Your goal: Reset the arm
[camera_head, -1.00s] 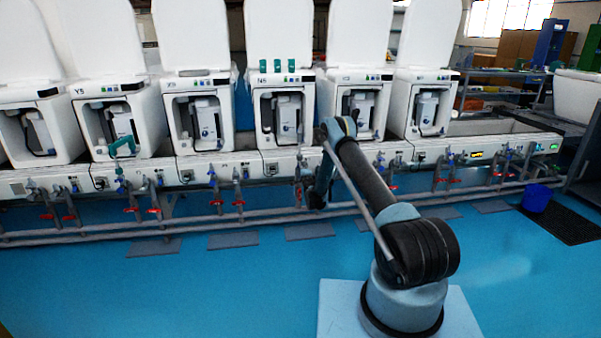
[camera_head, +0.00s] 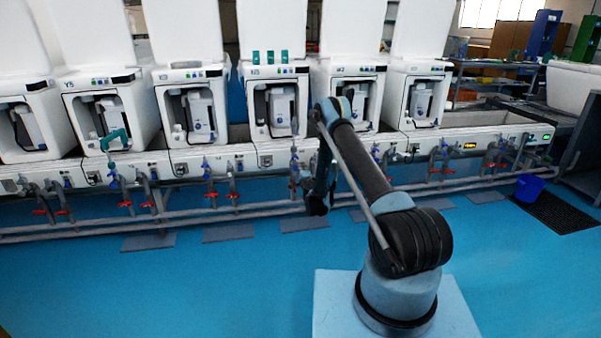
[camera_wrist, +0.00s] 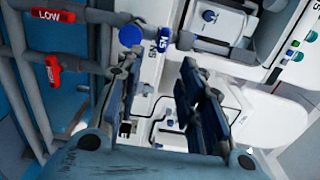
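In the wrist view, the two dark blue fingers of my gripper (camera_wrist: 160,68) stand apart with a clear gap. Nothing is held between them.
A blue bucket (camera_head: 529,187) stands right. The blue floor is clear at left.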

